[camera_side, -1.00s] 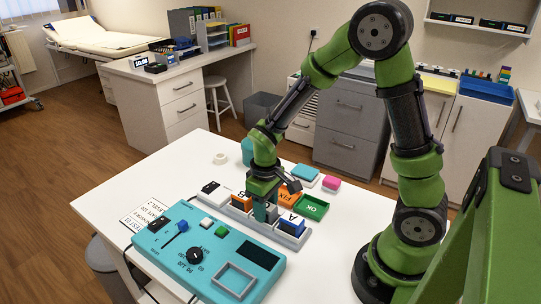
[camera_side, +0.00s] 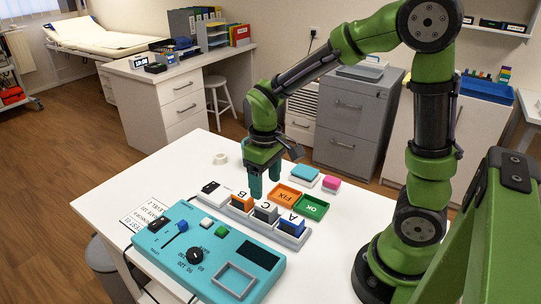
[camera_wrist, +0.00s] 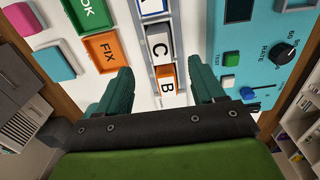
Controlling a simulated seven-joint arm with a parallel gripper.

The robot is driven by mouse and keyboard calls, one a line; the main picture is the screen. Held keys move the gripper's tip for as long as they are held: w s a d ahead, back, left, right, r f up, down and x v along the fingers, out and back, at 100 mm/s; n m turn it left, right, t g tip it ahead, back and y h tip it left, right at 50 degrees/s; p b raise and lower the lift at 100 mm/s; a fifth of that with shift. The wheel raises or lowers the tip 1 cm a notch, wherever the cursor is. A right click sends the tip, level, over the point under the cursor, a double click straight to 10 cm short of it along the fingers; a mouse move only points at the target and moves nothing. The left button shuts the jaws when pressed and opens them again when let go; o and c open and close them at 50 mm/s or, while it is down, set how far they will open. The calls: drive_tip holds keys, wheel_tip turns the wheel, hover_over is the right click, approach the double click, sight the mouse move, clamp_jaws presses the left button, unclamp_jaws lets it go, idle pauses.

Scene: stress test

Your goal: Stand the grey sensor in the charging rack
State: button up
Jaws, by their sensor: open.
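The grey sensor (camera_side: 265,213), marked C, stands upright in the white charging rack (camera_side: 293,240), between the orange B sensor (camera_side: 241,201) and the blue A sensor (camera_side: 291,226). The wrist view also shows the grey sensor (camera_wrist: 159,48) in line with the orange one (camera_wrist: 167,84). My gripper (camera_side: 265,184) is open and empty, raised above and behind the rack, apart from the grey sensor. In the wrist view its two teal fingers (camera_wrist: 160,78) are spread wide with nothing between them. The foot of the grey sensor is hidden by the rack.
A teal console (camera_side: 205,250) with knob and buttons lies in front of the rack. Behind it are an orange FIX tray (camera_side: 284,195) and a green OK tray (camera_side: 312,207). Teal (camera_side: 306,172) and pink (camera_side: 331,183) blocks lie further back.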

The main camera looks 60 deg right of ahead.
drive_tip(key=s+a+r+m+t+y, duration=0.2)
drive_tip(key=s+r+t, duration=0.5)
drive_tip(key=r, duration=0.5)
drive_tip(key=shift+s+a+r+m, duration=0.4)
drive_tip(key=shift+s+a+m, duration=0.25)
drive_tip(key=shift+s+m, duration=0.35)
